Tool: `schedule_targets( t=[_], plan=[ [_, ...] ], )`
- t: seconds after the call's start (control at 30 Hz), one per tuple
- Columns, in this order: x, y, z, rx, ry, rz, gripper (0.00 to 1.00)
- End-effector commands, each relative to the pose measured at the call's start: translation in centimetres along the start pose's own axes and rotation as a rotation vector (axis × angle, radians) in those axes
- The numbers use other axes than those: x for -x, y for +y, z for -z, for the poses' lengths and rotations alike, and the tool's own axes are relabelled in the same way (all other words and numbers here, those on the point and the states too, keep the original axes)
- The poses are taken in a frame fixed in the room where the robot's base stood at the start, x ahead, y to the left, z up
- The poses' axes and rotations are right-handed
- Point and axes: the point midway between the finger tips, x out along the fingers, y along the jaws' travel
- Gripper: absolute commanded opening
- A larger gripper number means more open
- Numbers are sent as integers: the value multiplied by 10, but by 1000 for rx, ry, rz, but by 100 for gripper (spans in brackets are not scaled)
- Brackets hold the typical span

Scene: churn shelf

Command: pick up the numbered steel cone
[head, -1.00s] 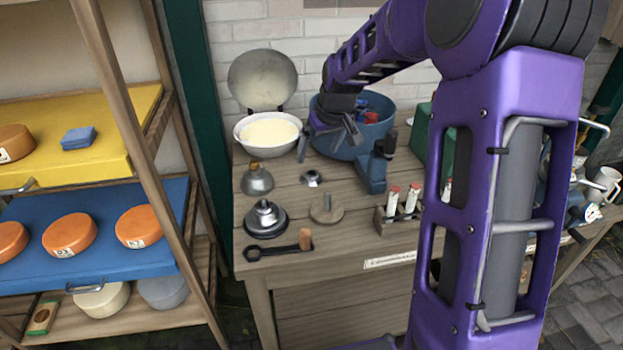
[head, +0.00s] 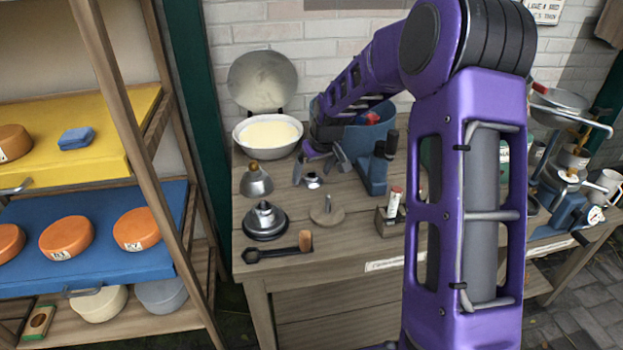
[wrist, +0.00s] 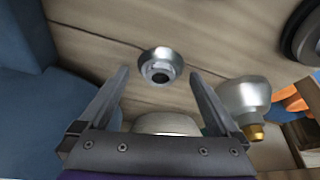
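My gripper (head: 320,168) is open and empty over the wooden bench, pointing down; its two fingers also show in the wrist view (wrist: 160,74). A small round steel piece (head: 312,181) with a hole in its top stands between and just beyond the fingertips in the wrist view (wrist: 161,66), apart from both fingers. A larger steel cone (head: 257,183) with a brass tip stands to its left; in the wrist view this cone (wrist: 244,98) is outside the right finger. No number is readable on either piece, so I cannot tell which is the numbered one.
A white bowl (head: 245,139) stands behind, and a blue pot (head: 360,139) and blue stand (head: 372,174) are close right. Stacked weights (head: 265,222), a wooden disc with a peg (head: 327,214) and a wrench (head: 270,254) lie in front. A cheese rack stands left.

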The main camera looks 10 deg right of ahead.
Motion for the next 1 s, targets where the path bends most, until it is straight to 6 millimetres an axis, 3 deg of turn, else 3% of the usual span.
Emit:
schedule_targets(
  t=[0.07,0.5,0.83,0.9,1.0],
  plan=[
    [0,0,0,0,0,0,82],
    [0,0,-1,0,-2,1,6],
    [0,0,-1,0,-3,1,5],
    [5,0,1,0,-2,1,0],
    [18,0,7,0,-1,-1,0]
  ],
)
